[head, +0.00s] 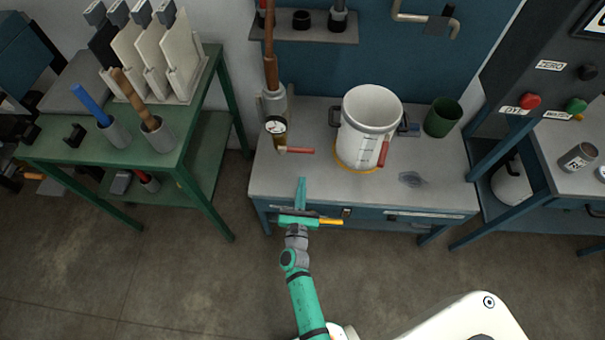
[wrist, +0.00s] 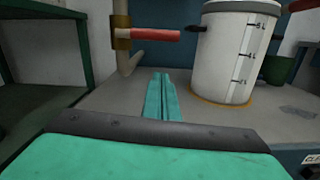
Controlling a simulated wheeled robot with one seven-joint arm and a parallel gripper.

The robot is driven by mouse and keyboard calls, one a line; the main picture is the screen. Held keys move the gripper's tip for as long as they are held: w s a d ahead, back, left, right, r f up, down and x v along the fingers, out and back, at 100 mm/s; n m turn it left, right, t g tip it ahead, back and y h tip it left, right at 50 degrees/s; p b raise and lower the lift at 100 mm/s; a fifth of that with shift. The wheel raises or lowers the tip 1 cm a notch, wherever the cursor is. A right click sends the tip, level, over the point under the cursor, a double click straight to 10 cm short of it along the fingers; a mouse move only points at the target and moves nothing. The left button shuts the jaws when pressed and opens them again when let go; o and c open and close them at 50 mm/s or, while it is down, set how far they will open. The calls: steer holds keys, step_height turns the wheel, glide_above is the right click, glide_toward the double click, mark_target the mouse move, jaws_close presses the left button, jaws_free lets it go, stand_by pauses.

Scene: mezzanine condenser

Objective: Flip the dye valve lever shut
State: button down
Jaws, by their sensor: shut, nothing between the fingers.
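The dye valve is on the copper-brown vertical pipe at the back left of the bench, with a brass-coloured body (head: 276,126). Its red lever (head: 299,150) sticks out to the right, level and crosswise to the pipe. In the wrist view the red lever (wrist: 155,35) runs right from the brass collar (wrist: 121,32) towards the white pot. My gripper (head: 301,181) is shut and empty, its teal fingers pointing at the bench. In the wrist view the fingertips (wrist: 160,77) are together, below and in front of the lever, apart from it.
A white graduated pot (head: 364,127) stands on a yellow ring right of the lever. A green cup (head: 443,118) is beyond it. The grey bench top (head: 345,187) is clear in front. A green table (head: 190,140) with slabs and tools stands left.

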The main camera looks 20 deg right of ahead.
steer(key=v, duration=0.4)
steer(key=shift+w+a, duration=0.1)
steer(key=shift+a, duration=0.05)
steer(key=shift+w, duration=0.15)
steer(key=shift+a, duration=0.15)
